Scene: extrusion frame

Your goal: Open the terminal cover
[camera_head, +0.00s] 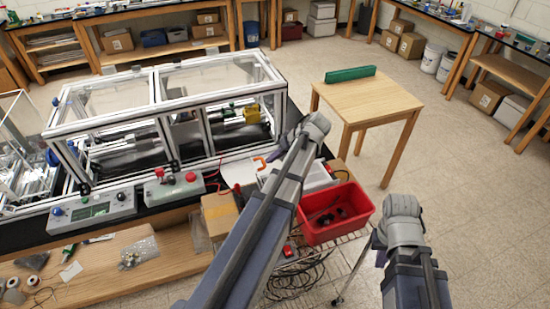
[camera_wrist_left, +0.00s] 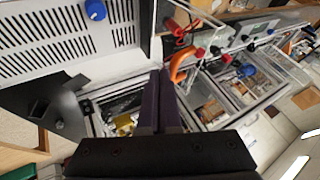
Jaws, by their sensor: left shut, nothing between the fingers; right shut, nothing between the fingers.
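I cannot single out the terminal cover with certainty. The aluminium extrusion frame (camera_head: 160,103) with clear panels stands on the black bench at the left of the head view. My left gripper (camera_head: 279,150) is shut and empty, to the right of the frame's near right corner. In the left wrist view its dark fingers (camera_wrist_left: 160,98) are together. A curved orange part (camera_wrist_left: 184,65) shows just beyond them, apart from them as far as I can tell; it also shows in the head view (camera_head: 272,156). My right gripper (camera_head: 379,250) is shut and empty at the lower right.
A red bin (camera_head: 337,228) stands right of my left arm. A small wooden table (camera_head: 367,98) holds a green strip. The floor at right is clear.

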